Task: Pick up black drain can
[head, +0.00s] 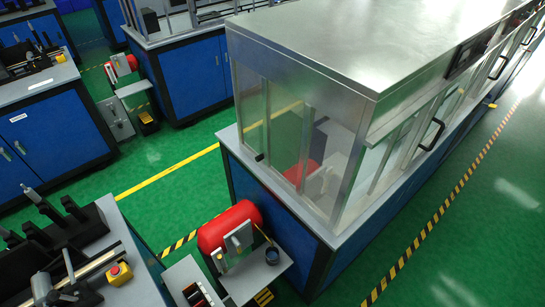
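A small black can (271,256) stands on a grey shelf (258,276) near the bottom middle of the head view. It looks like the black drain can, but it is small and its details are hard to tell. A thin dark rod or handle slants up to the left from it. Neither of my grippers shows in the head view, so nothing is seen touching the can.
A red cylinder (229,227) lies behind the shelf. A blue cabinet with a clear-walled metal enclosure (330,45) stands right of it. A bench with an emergency-stop button (120,271) is at lower left. Green floor (165,190) is open between the benches.

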